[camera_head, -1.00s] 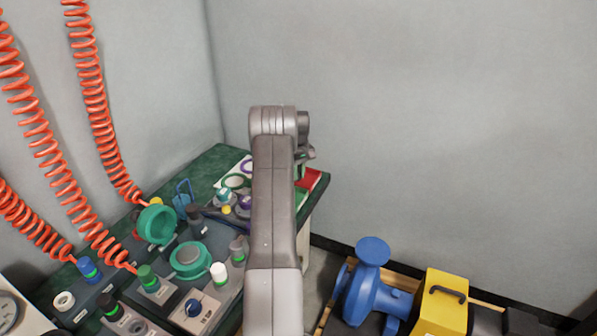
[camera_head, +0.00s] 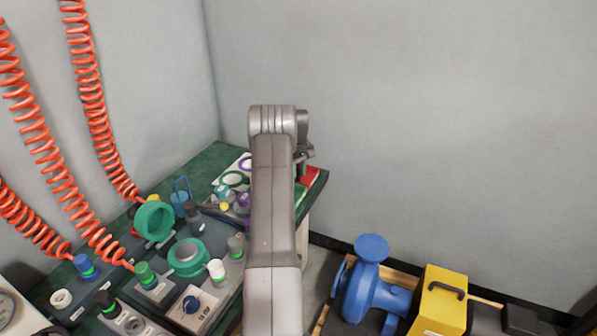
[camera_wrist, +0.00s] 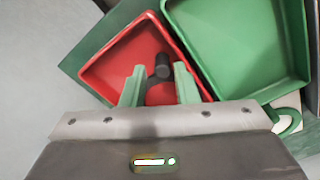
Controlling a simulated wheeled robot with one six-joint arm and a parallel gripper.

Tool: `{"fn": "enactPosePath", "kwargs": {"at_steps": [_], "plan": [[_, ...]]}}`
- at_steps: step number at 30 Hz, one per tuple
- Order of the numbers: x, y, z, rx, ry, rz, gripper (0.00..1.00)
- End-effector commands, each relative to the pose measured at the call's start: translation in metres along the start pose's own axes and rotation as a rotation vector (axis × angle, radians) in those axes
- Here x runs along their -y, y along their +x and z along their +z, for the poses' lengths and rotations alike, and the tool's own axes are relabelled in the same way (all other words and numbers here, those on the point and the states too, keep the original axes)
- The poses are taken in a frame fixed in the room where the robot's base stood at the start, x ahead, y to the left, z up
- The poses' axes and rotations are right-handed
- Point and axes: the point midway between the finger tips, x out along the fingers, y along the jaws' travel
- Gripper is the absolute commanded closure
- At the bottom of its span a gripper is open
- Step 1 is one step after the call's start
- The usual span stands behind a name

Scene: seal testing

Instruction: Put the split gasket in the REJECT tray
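The red tray (camera_wrist: 118,62) lies under my gripper in the wrist view; in the head view it shows partly behind my arm (camera_head: 313,174). My gripper (camera_wrist: 160,72) has two pale green fingers, set apart over the tray. A dark, short cylinder-like piece (camera_wrist: 161,66) shows between the fingertips; I cannot tell whether it touches them or lies in the tray. A reddish patch between the fingers cannot be told from the tray floor. No split gasket can be made out for certain. A green ring (camera_wrist: 289,123) lies at the right, beside the green tray.
The green tray (camera_wrist: 245,45) adjoins the red one on the right. In the head view, green and purple rings (camera_head: 232,179) lie on a white card left of my arm. Fittings and coiled red hoses crowd the left bench. A blue pump (camera_head: 371,290) and yellow case (camera_head: 442,302) stand lower right.

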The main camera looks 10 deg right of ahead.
Motion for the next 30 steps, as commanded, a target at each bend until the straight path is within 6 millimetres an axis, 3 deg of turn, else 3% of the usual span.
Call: {"fn": "enactPosePath", "kwargs": {"at_steps": [1, 8, 21, 30], "plan": [[0.009, 0.016, 0.004, 0.023, -0.002, -0.024, 0.59], [0.009, 0.003, 0.004, 0.022, -0.003, -0.023, 0.59], [0.001, -0.102, 0.003, 0.001, 0.0, -0.004, 0.59], [-0.001, -0.138, 0.003, -0.003, 0.002, 0.0, 0.59]]}}
